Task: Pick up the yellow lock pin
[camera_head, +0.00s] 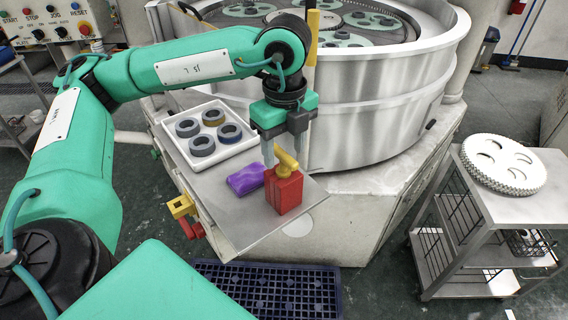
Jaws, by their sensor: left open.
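The yellow lock pin (286,161) stands at the top of a red block (285,192) on the grey metal shelf (245,228) in front of the machine. My left gripper (284,149) is directly above, pointing down, with its fingers apart around or just over the pin's upper end. I cannot tell whether the fingers touch the pin. My right gripper is not in view.
A purple packet (246,179) lies left of the red block. A white tray (244,148) with several dark rings is behind it. The large round machine drum (375,130) rises close behind my gripper. A trolley (505,205) with a white toothed disc (502,163) stands at right.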

